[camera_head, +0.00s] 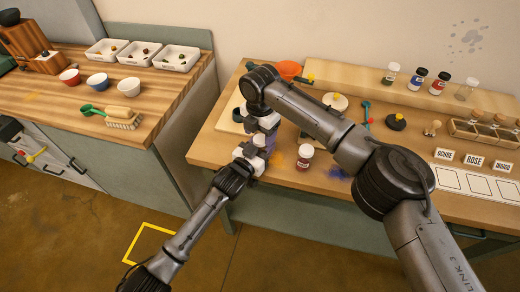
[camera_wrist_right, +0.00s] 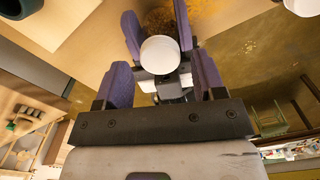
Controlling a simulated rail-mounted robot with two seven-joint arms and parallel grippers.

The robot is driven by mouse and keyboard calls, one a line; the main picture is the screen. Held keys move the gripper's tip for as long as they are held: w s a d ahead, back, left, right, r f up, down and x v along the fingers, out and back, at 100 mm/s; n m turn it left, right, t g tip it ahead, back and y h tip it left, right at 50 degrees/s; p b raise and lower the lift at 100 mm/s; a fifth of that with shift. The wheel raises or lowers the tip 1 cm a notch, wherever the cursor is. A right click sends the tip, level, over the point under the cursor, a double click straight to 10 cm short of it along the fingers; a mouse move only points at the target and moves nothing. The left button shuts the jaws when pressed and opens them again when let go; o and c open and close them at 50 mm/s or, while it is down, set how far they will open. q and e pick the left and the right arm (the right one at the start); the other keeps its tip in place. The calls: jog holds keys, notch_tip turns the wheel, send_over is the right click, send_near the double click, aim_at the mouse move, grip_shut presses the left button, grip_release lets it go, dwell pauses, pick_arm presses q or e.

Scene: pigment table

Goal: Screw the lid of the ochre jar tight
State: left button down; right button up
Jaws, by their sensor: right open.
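In the head view my right gripper (camera_head: 265,128) points down above my left gripper (camera_head: 257,152). The left gripper's purple fingers flank the jar closely in the wrist view and appear shut on it. In the head view the grippers cover most of the jar. Whether the lid sits fully down cannot be seen.
Another white-lidded jar (camera_head: 304,157) stands close right of the grippers, near a blue powder patch (camera_head: 340,173). An orange bowl (camera_head: 288,69) and a pale round dish (camera_head: 335,101) are behind. Several jars line the back shelf (camera_head: 345,76). Name cards, including OCHRE (camera_head: 444,154), stand at right.

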jog(key=shift+f, duration=0.85)
jog(key=c, duration=0.9)
jog(key=m, duration=0.3)
jog(key=o, duration=1)
